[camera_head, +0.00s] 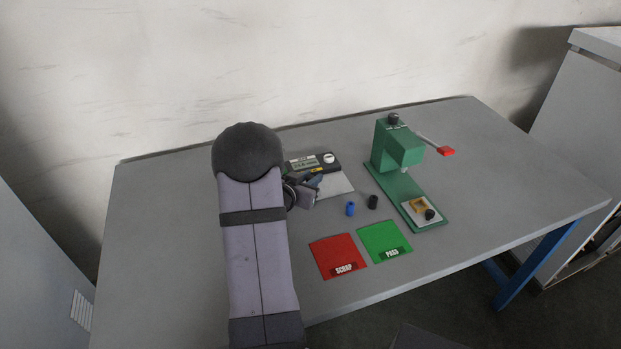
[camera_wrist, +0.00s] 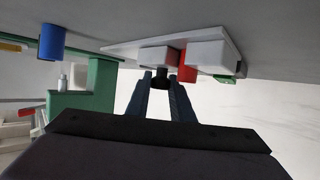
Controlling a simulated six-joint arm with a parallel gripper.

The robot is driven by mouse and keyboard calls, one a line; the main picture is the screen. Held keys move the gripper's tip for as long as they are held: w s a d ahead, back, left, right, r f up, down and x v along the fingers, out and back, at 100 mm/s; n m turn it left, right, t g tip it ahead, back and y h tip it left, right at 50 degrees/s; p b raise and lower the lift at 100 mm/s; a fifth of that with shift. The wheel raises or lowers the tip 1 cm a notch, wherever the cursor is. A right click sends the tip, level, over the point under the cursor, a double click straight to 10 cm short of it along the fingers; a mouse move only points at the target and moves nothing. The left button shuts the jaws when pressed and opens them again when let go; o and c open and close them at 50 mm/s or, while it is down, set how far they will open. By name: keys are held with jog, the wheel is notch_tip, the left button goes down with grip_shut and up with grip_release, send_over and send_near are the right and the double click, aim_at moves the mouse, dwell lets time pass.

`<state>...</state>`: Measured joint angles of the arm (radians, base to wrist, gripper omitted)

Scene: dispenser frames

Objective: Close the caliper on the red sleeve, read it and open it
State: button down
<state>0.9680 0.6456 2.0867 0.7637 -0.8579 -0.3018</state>
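The caliper (camera_head: 303,164) lies on a pale plate at the back middle of the table, its display facing up. In the wrist view the red sleeve (camera_wrist: 187,66) sits between the caliper's grey jaw block (camera_wrist: 156,56) and a larger pale block (camera_wrist: 210,56). It looks close to both, but contact cannot be judged. My gripper (camera_head: 314,180) is low at the caliper. In the wrist view its two dark fingers (camera_wrist: 161,78) stand on either side of a dark knob by the jaw block. I cannot tell whether they grip it. The display digits are too small to read surely.
A blue sleeve (camera_head: 350,209) and a black sleeve (camera_head: 373,202) stand right of the caliper. A green press (camera_head: 398,160) with a red-tipped lever stands further right. The red SCRAP mat (camera_head: 335,252) and green PASS mat (camera_head: 382,238) lie in front. The table's left side is clear.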

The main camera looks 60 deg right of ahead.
jog(key=s+d, duration=0.3)
jog(key=shift+s+d+b, duration=0.1)
jog(key=shift+s+b, duration=0.05)
jog(key=shift+b, duration=0.25)
jog(key=shift+s+d, duration=0.15)
jog(key=c, duration=1.5)
grip_release()
jog(key=shift+s+d, duration=0.1)
jog(key=shift+c, duration=0.2)
jog(key=shift+a, duration=0.2)
jog(key=shift+a+r, duration=0.2)
jog(key=shift+a, duration=0.15)
jog(key=shift+b+v, duration=0.3)
jog(key=shift+v, duration=2.85)
